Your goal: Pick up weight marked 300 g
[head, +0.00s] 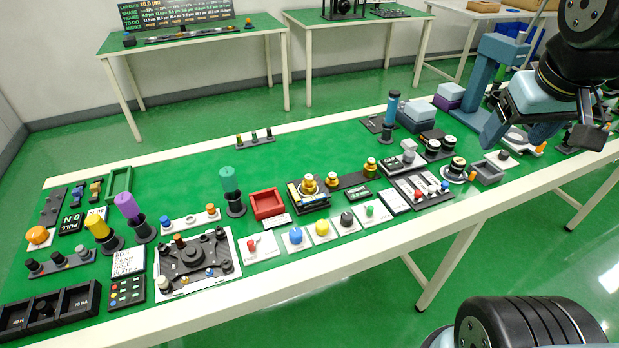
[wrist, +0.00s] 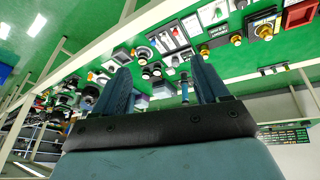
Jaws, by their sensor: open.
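Three brass weights stand in the middle of the bench in the head view. One weight (head: 309,184) is on a small yellow-edged scale (head: 312,198); a second weight (head: 332,180) and a third weight (head: 370,165) stand on a dark strip to its right. Their markings are too small to read, so I cannot tell which is 300 g. In the wrist view the brass weights (wrist: 236,39) show at the upper right. My gripper (wrist: 163,88) is open, with nothing between its fingers. It is at the upper right of the head view, well away from the weights.
A small display (head: 357,194) sits before the weights. A red tray (head: 267,204) and a teal-topped post (head: 229,182) stand to their left. A tall blue cylinder (head: 391,108) and blue blocks (head: 417,113) stand behind right. Bare green bench lies behind the weights.

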